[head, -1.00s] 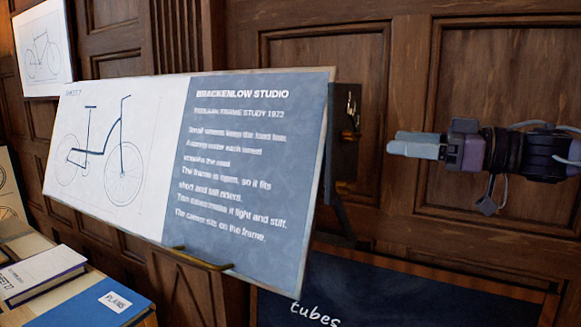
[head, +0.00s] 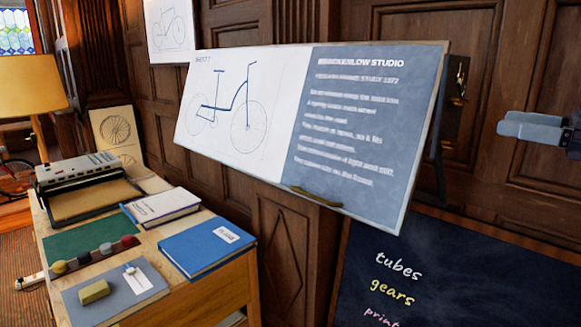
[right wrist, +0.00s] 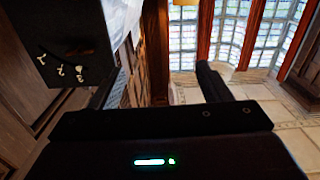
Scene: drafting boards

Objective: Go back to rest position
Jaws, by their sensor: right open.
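My right gripper (head: 532,129) shows at the right edge of the head view, in front of the wood panelling. It is open and holds nothing that I can see. Its fingers point left, toward the tilted drafting board (head: 420,120) but apart from it. The board carries a bicycle drawing on its white half and white text on its blue-grey half. The right wrist view shows the dark body of my right gripper (right wrist: 215,85) across the lower part. My left gripper is in neither view.
A wooden desk (head: 225,280) at left holds a blue book (head: 205,245), a white-covered book (head: 160,206), a grey machine (head: 80,172) and a yellow lamp (head: 32,85). A dark chalkboard (head: 470,270) stands below the drafting board. Tall windows (right wrist: 255,35) and open floor (right wrist: 280,110) show in the wrist view.

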